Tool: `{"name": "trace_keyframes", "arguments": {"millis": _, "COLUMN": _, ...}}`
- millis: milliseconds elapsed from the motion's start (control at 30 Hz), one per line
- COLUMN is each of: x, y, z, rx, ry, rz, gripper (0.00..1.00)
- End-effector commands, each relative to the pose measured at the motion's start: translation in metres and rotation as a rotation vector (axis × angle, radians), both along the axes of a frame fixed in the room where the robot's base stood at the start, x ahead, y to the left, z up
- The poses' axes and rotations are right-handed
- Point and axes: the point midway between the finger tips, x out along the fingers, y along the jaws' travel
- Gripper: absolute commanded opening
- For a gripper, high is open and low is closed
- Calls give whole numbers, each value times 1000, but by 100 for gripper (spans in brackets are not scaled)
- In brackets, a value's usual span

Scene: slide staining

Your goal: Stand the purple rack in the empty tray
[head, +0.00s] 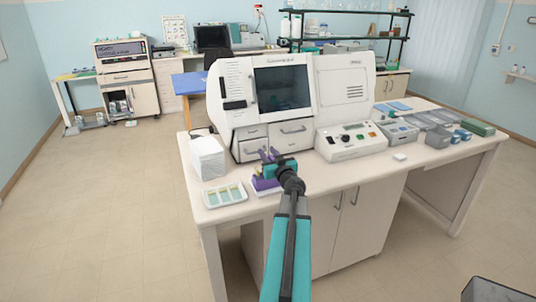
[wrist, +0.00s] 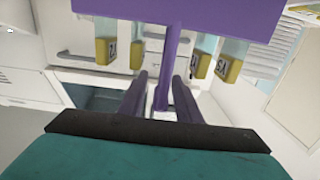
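The purple rack (head: 264,184) is upright at the front left of the bench, at the white tray (head: 262,193). My arm hides part of both, and I cannot tell whether the rack rests on the tray's floor. In the wrist view, which is upside down, the rack's purple body (wrist: 225,12) shows with several yellow-ended slides (wrist: 106,50). Its thin handle (wrist: 170,50) stands between the fingers of my gripper (wrist: 160,82). The fingers look parted, with gaps beside the handle. My gripper (head: 268,155) is above the rack in the head view.
A white tray with several coloured slides (head: 224,194) is just left of the rack. A white block (head: 207,158) stands behind that tray. The large white machine (head: 275,90) rises behind my gripper, and a control box (head: 350,142) is to the right.

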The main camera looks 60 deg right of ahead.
Motion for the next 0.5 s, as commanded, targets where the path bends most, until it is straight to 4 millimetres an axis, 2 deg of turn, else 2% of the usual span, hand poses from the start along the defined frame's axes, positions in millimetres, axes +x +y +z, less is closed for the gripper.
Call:
{"name": "trace_keyframes", "arguments": {"millis": 267, "x": -1, "y": 0, "z": 3, "rx": -1, "ry": -1, "rz": -1, "gripper": 31}}
{"name": "trace_keyframes", "arguments": {"millis": 500, "x": -14, "y": 10, "z": 2, "rx": -1, "ry": -1, "rz": -2, "gripper": 31}}
